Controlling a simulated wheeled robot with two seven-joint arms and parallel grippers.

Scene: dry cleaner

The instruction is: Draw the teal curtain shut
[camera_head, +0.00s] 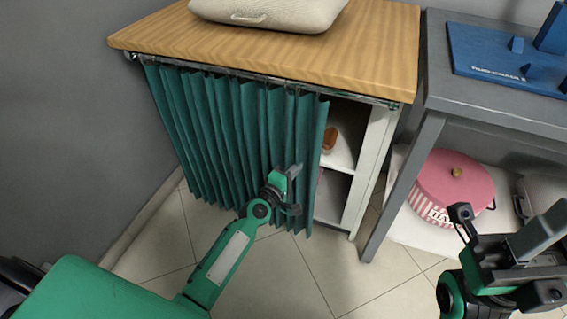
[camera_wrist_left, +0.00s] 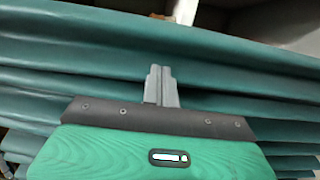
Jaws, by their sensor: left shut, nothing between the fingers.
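The teal curtain (camera_head: 225,130) hangs in pleats from a rail (camera_head: 250,76) under the wooden top of a cabinet. It covers the left and middle of the front; a strip at the right is uncovered and shows white shelves (camera_head: 335,190). My left gripper (camera_head: 292,188) is at the curtain's right part, near its free edge. In the left wrist view its fingers (camera_wrist_left: 161,86) are together against the teal folds (camera_wrist_left: 80,45), with no cloth visible between them. My right gripper (camera_head: 540,245) is at the lower right, away from the curtain; its finger gap is unclear.
A beige case (camera_head: 270,12) lies on the wooden top (camera_head: 350,55). To the right, a grey table (camera_head: 490,115) carries a blue board (camera_head: 490,60). A pink round box (camera_head: 455,185) sits on its low shelf. Tiled floor (camera_head: 290,275) is open in front.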

